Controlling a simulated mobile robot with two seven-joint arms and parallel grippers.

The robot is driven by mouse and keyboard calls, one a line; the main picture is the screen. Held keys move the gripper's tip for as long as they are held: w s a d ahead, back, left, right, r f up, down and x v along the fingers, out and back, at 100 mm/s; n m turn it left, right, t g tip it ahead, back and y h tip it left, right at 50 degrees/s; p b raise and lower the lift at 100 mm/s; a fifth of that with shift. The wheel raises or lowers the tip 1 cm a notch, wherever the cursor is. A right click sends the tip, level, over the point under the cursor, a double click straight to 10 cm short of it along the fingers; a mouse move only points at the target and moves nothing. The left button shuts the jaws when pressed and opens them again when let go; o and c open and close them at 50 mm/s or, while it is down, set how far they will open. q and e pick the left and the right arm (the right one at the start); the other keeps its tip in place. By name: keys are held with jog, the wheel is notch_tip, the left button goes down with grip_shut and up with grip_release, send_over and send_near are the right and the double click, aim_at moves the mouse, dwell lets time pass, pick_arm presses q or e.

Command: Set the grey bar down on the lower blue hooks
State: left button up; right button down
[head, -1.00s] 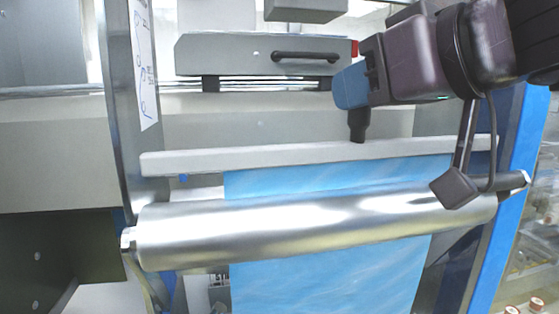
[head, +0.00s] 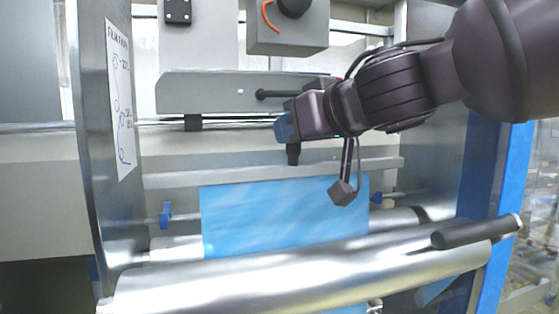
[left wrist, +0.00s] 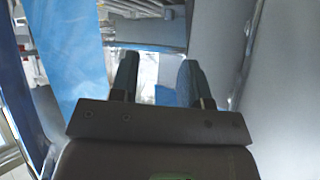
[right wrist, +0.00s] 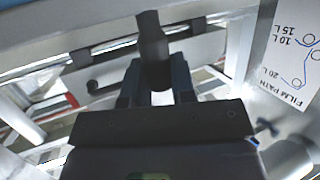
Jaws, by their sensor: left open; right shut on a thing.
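The long light-grey bar (head: 225,174) lies nearly level in the head view, with a blue film sheet (head: 285,215) hanging below it. My right gripper (head: 288,128) is shut on the bar's short black handle (head: 293,155), which also shows between its fingers in the right wrist view (right wrist: 152,45). A blue hook (head: 165,213) shows below the bar's left end, and another (head: 375,198) below its right part. The bar appears above both and apart from them. My left gripper (left wrist: 157,78) is open and empty in the left wrist view; the head view does not show it.
A large shiny roller (head: 300,280) crosses in front of the film. A metal side plate (head: 95,120) with a film-path label (head: 121,100) stands at left, and a blue frame post (head: 497,200) at right. A grey box with a dark handle (head: 215,93) is behind the bar.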

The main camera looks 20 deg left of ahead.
jog(key=w+a+f, duration=0.1)
jog(key=w, duration=0.1)
jog(key=w+a+f, duration=0.1)
jog(key=w, duration=0.1)
jog(key=w+a+f+p, duration=0.1)
jog(key=w+a, duration=0.1)
jog(key=shift+w+f, duration=0.1)
notch_tip(320, 180, down, 3)
jog(key=shift+a, duration=0.15)
jog(key=shift+w+f+p, duration=0.1)
jog(key=shift+f+p, duration=0.25)
jog(key=shift+f, duration=0.05)
jog(key=c, duration=1)
grip_release()
jog(key=shift+o, duration=0.2)
